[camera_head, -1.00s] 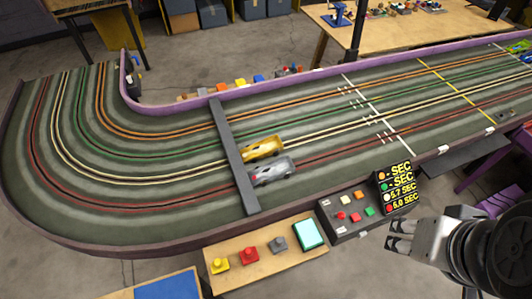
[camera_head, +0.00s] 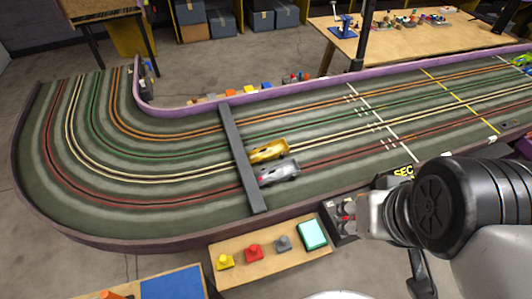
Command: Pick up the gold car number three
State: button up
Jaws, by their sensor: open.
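The gold car (camera_head: 269,151) sits on the slot track (camera_head: 150,200), just right of the dark grey bar across the lanes. No number can be read on it at this size. A silver car (camera_head: 279,173) stands beside it on the near side. My gripper (camera_head: 330,217) is at the lower right, over the control box at the track's near edge. It is open and empty, with its fingers pointing left. It is to the right of and nearer than the gold car, well apart from it.
The dark grey bar (camera_head: 242,160) spans the lanes left of the cars. A wooden board (camera_head: 240,277) with coloured buttons and a teal pad (camera_head: 313,235) lies at the near edge. My arm hides most of the timing display (camera_head: 403,172).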

aim_at(276, 149)
jog(key=i+l+u, duration=0.1)
jog(key=u, duration=0.3)
jog(key=i+l+u, duration=0.2)
jog(key=u, duration=0.15)
jog(key=i+l+u, duration=0.2)
jog(key=u, duration=0.2)
